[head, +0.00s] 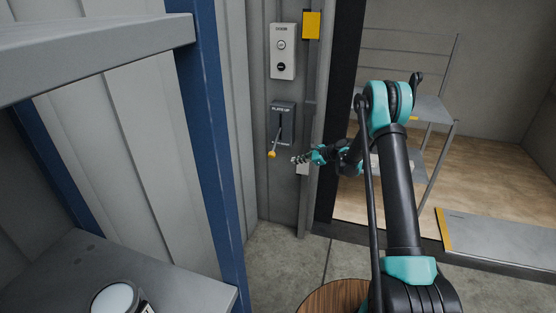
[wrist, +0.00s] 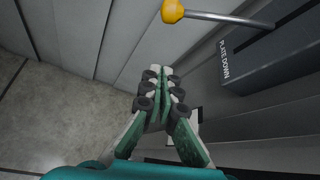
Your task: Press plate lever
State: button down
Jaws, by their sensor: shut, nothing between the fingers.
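The plate lever (head: 277,140) has a metal rod with a yellow knob (head: 271,154) at its end. In the wrist view the yellow knob (wrist: 172,11) and rod show at the top, beside the dark box (wrist: 265,52) with the label "PLATE DOWN". My gripper (head: 295,160) is shut and empty, just right of the knob and a little lower. In the wrist view its closed fingertips (wrist: 160,70) are apart from the lever.
A button panel (head: 283,50) is mounted above the lever. A blue post (head: 208,120) and grey shelves (head: 150,285) stand at the left. A doorway at the right shows a grey cart (head: 435,110) and a plate with a yellow edge (head: 490,232) on the floor.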

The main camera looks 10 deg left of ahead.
jog(key=shift+w+a+f, duration=0.1)
jog(key=shift+a+f, duration=0.05)
jog(key=shift+a, duration=0.1)
jog(key=w+a+f, duration=0.1)
jog(key=a, duration=0.8)
jog(key=shift+w, duration=0.35)
dwell(0.6)
